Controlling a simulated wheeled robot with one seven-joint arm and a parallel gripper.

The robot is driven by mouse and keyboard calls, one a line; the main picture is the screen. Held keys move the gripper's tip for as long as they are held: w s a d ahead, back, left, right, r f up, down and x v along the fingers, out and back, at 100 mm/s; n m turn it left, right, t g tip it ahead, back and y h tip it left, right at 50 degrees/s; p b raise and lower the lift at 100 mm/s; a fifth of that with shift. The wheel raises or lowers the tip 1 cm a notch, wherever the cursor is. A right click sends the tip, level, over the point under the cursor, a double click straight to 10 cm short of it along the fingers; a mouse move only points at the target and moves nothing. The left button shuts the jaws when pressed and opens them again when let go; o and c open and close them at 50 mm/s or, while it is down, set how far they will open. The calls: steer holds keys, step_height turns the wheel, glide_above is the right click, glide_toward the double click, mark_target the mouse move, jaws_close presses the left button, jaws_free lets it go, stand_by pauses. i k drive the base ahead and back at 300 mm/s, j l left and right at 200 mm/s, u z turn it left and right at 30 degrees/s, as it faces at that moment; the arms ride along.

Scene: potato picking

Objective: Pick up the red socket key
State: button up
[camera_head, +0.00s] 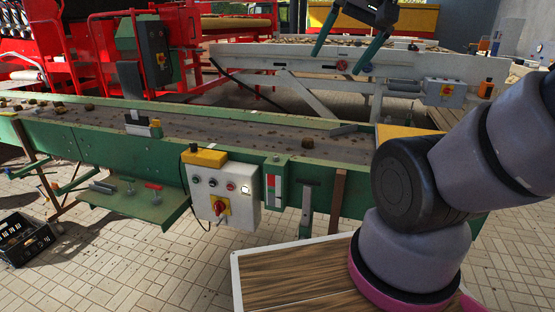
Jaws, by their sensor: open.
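The red socket key (153,186) is a small T-shaped tool with a red bar on top. It is at the green side shelf (140,205) on the near side of the conveyor, left of the control box. My gripper (337,63) is at the top of the picture, far up and to the right of the key. Its two dark green fingers are spread apart, with nothing seen between them.
The conveyor belt (230,131) carries scattered potatoes or clods. A black crate (24,238) stands on the floor at left.

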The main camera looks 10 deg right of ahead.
mark_target(157, 200)
steer(key=i+j, duration=0.15)
steer(key=j, duration=0.4)
steer(key=i+j+z, duration=0.15)
steer(key=j, duration=0.4)
steer(key=i+j, duration=0.15)
steer(key=j, duration=0.45)
steer(key=i+j+z, duration=0.1)
steer(key=j, duration=0.45)
steer(key=i+j+z, duration=0.1)
steer(key=j, duration=0.5)
steer(key=i+j, duration=0.1)
steer(key=j, duration=0.5)
